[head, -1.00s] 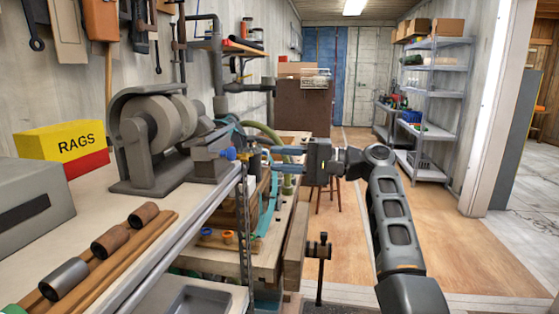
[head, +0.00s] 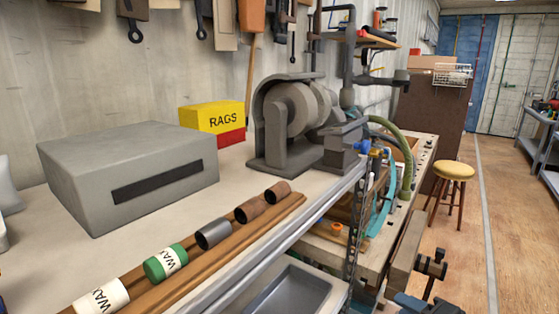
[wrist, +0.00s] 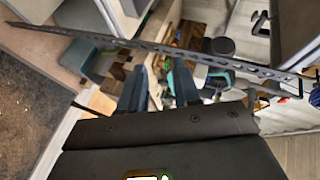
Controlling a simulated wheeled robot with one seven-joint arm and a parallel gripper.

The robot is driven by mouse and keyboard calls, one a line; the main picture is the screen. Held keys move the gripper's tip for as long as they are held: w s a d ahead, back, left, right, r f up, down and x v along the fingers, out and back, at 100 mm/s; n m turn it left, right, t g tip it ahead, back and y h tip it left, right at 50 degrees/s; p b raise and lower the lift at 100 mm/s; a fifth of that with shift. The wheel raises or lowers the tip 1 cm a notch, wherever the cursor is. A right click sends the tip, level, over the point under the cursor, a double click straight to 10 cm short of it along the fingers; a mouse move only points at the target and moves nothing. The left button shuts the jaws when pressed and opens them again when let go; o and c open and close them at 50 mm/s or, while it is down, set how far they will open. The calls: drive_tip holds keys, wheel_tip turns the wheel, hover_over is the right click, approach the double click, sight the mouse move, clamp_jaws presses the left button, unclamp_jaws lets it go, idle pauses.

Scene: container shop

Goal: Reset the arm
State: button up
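In the wrist view my gripper (wrist: 158,78) shows two dark blue-grey fingers standing apart. The gap between them looks empty, with bench clutter behind it. The picture is tilted, and a long dark perforated strip (wrist: 150,46) crosses it in front of the finger ends. I cannot tell whether the fingers touch the strip. In the head view the arm is mostly out of the frame; a dark blue-grey piece at the bottom edge may be part of it.
The workbench (head: 240,185) holds a grey box (head: 130,170), a RAGS box (head: 212,122), a grinder (head: 290,125) and several cylinders on a wooden rack (head: 240,240). A yellow-topped stool (head: 453,171) stands beyond. The wooden floor (head: 520,240) at right looks open.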

drive_tip(key=s+a+f+n+h, duration=0.1)
drive_tip(key=s+f+n+h, duration=0.2)
drive_tip(key=s, duration=1)
drive_tip(key=s+a+f+h, duration=0.1)
drive_tip(key=s+f+h, duration=0.3)
drive_tip(key=s, duration=1)
drive_tip(key=s+a+r+n+t, duration=0.1)
drive_tip(key=s+a+r+n, duration=0.1)
drive_tip(key=s+r, duration=0.5)
drive_tip(key=s+a+r+n+t+y, duration=0.1)
drive_tip(key=s+r+n, duration=0.4)
drive_tip(key=s+r, duration=0.3)
drive_tip(key=v, duration=0.3)
drive_tip(key=shift+s+a, duration=0.15)
drive_tip(key=shift+a, duration=0.2)
drive_tip(key=shift+f, duration=0.15)
